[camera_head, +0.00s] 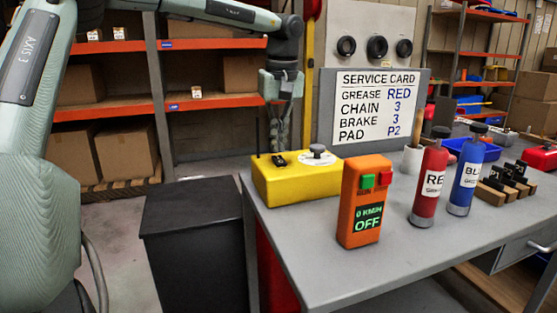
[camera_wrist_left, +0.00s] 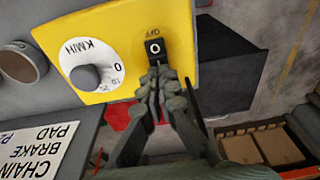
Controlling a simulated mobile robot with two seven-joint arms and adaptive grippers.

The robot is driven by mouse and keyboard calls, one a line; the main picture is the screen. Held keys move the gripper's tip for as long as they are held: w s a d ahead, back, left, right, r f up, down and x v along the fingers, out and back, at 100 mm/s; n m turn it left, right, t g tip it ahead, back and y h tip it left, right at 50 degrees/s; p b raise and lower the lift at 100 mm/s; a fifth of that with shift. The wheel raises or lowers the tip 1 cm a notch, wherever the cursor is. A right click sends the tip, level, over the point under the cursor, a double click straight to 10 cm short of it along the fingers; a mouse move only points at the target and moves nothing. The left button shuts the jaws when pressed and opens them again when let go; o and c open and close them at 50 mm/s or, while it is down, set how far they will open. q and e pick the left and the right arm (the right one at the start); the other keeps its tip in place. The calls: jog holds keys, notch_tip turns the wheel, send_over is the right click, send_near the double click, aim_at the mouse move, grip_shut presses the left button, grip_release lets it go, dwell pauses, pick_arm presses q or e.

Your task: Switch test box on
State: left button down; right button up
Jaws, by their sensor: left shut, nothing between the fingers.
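The yellow test box (camera_head: 290,187) stands at the near left of the grey table. It has a black switch (camera_head: 279,160) and a white KM/H dial with a grey knob (camera_head: 318,150) on top. In the left wrist view the switch (camera_wrist_left: 155,48) shows an O and the word OFF beside it. My left gripper (camera_head: 279,145) is shut and empty, pointing down over the switch end of the box. In the left wrist view its fingertips (camera_wrist_left: 157,72) are right at the switch's edge; I cannot tell whether they touch it. My right gripper is not in view.
An orange unit (camera_head: 352,215) with green and red buttons reads 0 KM/H OFF. Red (camera_head: 430,185) and blue (camera_head: 467,180) bottles stand to its right. A service card board (camera_head: 335,110) stands behind. A black bin (camera_head: 197,240) is left of the table.

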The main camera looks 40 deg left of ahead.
aim_at(278, 157)
pick_arm(q)
jog(key=shift+s+f+b, duration=0.1)
jog(key=shift+f+b, duration=0.25)
jog(key=shift+f, duration=0.6)
dwell(0.3)
notch_tip(278, 157, up, 3)
jog(key=p, duration=0.2)
jog(key=shift+f+p, duration=0.2)
jog(key=shift+p, duration=0.1)
jog(key=shift+r, duration=2.25)
